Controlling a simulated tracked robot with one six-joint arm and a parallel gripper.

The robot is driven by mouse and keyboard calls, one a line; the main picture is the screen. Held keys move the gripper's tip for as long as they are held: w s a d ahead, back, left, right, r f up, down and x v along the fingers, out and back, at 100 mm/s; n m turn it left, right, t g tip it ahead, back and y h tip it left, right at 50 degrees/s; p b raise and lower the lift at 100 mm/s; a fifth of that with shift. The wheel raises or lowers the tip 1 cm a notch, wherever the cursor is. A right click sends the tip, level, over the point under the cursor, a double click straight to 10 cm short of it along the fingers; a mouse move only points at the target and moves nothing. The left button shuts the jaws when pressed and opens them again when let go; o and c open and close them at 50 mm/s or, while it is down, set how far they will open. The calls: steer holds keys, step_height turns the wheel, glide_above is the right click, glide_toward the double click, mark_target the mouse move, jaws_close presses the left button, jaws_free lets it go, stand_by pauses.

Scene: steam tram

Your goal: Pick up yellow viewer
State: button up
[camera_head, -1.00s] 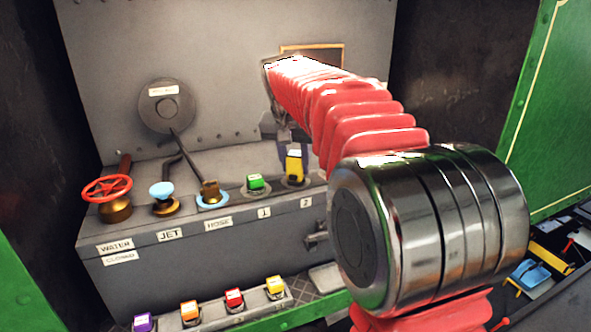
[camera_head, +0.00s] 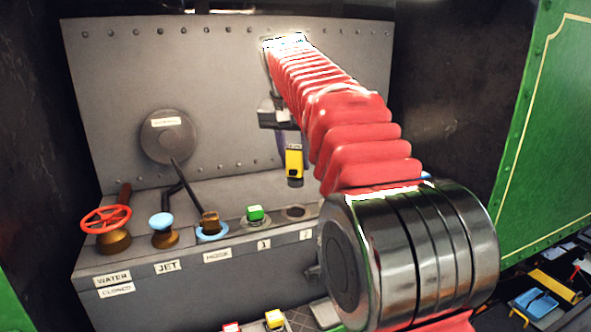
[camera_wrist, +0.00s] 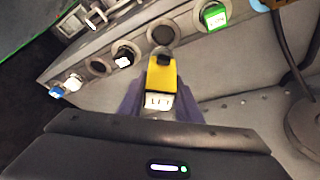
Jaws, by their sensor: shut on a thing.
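The yellow viewer (camera_head: 294,162) is a small upright yellow block with a pale label and dark patches. It hangs in the air above the empty round socket marked 2 (camera_head: 296,212), clear of the panel. My gripper (camera_head: 289,148) is shut on it, with purple fingers partly hidden behind the viewer. In the wrist view the yellow viewer (camera_wrist: 163,74) sits between the two purple fingers of my gripper (camera_wrist: 160,106), its pale label towards the camera.
A green block (camera_head: 255,213) sits in socket 1. Left of it stand a lever in a blue ring (camera_head: 211,231), a blue knob (camera_head: 161,222) and a red handwheel (camera_head: 106,219). A round grey disc (camera_head: 169,136) is on the back wall. Smaller coloured blocks (camera_head: 274,319) sit on a lower ledge.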

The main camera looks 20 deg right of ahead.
steer(key=shift+r, duration=0.2)
stand_by(0.3)
steer(key=o, duration=1.3)
steer(key=shift+o, duration=0.4)
steer(key=shift+f, duration=0.1)
steer(key=o, duration=0.6)
steer(key=shift+r, duration=1.4)
steer(key=shift+r, duration=2.35)
